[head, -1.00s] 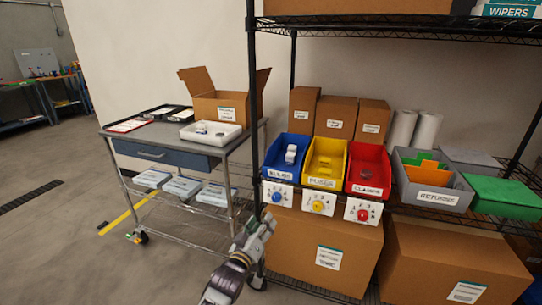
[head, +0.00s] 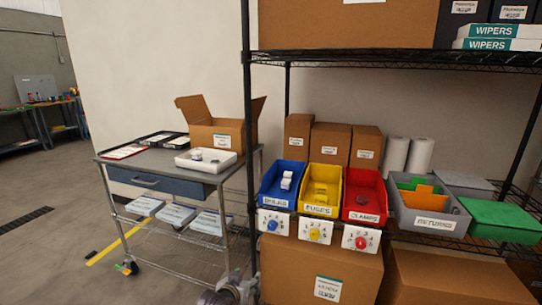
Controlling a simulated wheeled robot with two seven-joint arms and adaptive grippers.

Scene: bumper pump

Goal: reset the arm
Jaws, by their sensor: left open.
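My left arm shows at the bottom of the head view, and its gripper (head: 238,283) is low in front of the shelf's left post, beside the cart. It is open, with nothing seen between its fingers. It is clear of the bins above it. My right gripper is not in view.
A wire shelf holds a blue bin (head: 281,188), a yellow bin (head: 320,194), a red bin (head: 363,198) and a grey returns bin (head: 433,222). Dial cards hang below. A cart (head: 155,182) with a white tray (head: 206,168) and open carton (head: 214,137) stands left.

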